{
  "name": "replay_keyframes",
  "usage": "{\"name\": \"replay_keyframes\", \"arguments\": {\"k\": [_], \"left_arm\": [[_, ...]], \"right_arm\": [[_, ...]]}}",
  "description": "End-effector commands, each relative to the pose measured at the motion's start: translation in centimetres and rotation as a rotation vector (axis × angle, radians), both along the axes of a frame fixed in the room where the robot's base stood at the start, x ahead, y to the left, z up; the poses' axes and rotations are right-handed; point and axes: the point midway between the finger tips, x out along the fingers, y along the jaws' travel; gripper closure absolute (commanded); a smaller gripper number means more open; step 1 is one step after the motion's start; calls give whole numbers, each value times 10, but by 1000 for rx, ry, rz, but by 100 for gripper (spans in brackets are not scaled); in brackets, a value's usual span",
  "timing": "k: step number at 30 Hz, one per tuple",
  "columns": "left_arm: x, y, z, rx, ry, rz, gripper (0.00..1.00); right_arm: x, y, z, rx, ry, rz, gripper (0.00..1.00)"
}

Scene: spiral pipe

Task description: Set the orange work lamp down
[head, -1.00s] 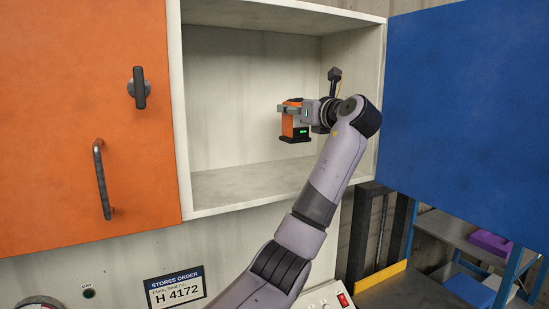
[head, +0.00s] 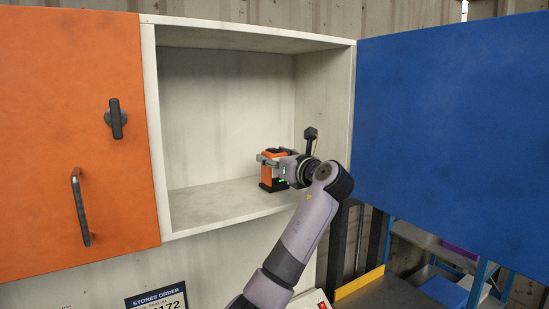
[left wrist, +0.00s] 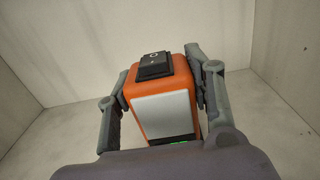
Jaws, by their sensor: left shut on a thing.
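The orange work lamp (head: 267,171) is an orange block with a black base, inside the open cabinet near its right side. My left gripper (head: 270,157) is shut on its upper part. The lamp is upright, and its black base is at or just above the cabinet floor (head: 205,204); I cannot tell whether it touches. In the left wrist view the lamp (left wrist: 160,110) shows a pale grey panel and a black switch on top, with the fingers (left wrist: 160,88) on either side. My right gripper is not in view.
The orange door (head: 60,140) covers the left part of the cabinet. The blue door (head: 450,125) stands open at the right. The cabinet's right wall (head: 322,110) is close to my wrist. Bare shelf floor lies left of the lamp.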

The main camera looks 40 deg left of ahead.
Motion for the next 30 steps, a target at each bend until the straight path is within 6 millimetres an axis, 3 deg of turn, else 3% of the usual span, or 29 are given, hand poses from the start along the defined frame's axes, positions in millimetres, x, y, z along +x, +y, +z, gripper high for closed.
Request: {"name": "replay_keyframes", "arguments": {"k": [2,3,11,22,26,30], "left_arm": [[0,0,-1,2,-1,0,91],[0,0,-2,0,1,0,51],[0,0,-2,0,1,0,34],[0,-1,1,0,0,-1,32],[-4,-16,-4,0,-2,-2,32],[-11,-44,-6,-1,-4,-5,32]], "right_arm": [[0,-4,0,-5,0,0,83],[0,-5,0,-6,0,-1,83],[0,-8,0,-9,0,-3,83],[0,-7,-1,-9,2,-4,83],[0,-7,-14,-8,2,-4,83],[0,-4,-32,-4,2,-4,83]]}}
